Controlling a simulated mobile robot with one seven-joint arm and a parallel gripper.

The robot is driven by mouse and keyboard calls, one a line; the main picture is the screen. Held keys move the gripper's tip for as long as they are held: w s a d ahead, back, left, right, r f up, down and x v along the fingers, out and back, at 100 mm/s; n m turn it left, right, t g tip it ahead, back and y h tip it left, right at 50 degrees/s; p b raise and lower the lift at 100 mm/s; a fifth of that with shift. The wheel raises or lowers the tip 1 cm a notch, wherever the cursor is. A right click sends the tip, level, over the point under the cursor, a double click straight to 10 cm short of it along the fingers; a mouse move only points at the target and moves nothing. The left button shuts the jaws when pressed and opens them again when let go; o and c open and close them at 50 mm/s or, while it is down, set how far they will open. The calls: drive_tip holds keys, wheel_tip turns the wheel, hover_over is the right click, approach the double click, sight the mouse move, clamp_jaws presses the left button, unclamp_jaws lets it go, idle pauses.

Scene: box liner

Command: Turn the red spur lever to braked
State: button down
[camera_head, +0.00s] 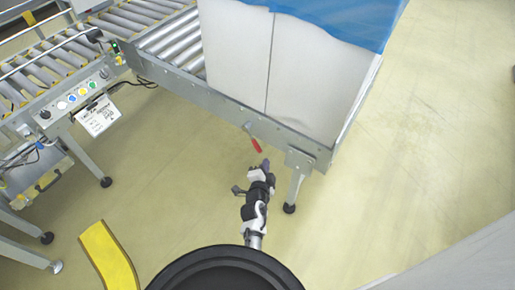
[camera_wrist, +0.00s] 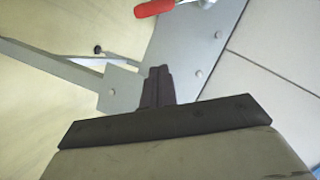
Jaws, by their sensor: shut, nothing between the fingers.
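The red spur lever (camera_head: 255,144) is a small red handle on the grey side rail of the roller spur. In the head view it hangs from its pivot, slanting down to the right. In the wrist view the red handle (camera_wrist: 154,8) lies near the top edge, partly cut off, with a metal pivot at its right. My gripper (camera_head: 265,164) is just below and right of the lever in the head view. In the wrist view the fingers of my gripper (camera_wrist: 158,72) are shut together, empty, and apart from the lever.
The grey side rail (camera_head: 215,97) carries a large white box (camera_head: 300,70) with a blue liner (camera_head: 340,18) over its top. A support leg (camera_head: 297,185) stands right of my gripper. A control panel (camera_head: 75,98) is at the left. The floor below is mostly clear.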

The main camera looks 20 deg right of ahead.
sight(261, 150)
drive_tip(key=p+x, duration=0.1)
drive_tip(key=x, duration=0.7)
drive_tip(key=shift+w+d, duration=0.3)
drive_tip(key=shift+d, duration=0.05)
drive_tip(key=shift+w+a+f+b, duration=1.2)
drive_tip(key=shift+w+a+b, duration=0.05)
drive_tip(key=shift+w, duration=0.05)
drive_tip(key=shift+w+f+b, duration=0.1)
drive_tip(key=shift+f+b, duration=0.15)
drive_tip(key=shift+b, duration=0.45)
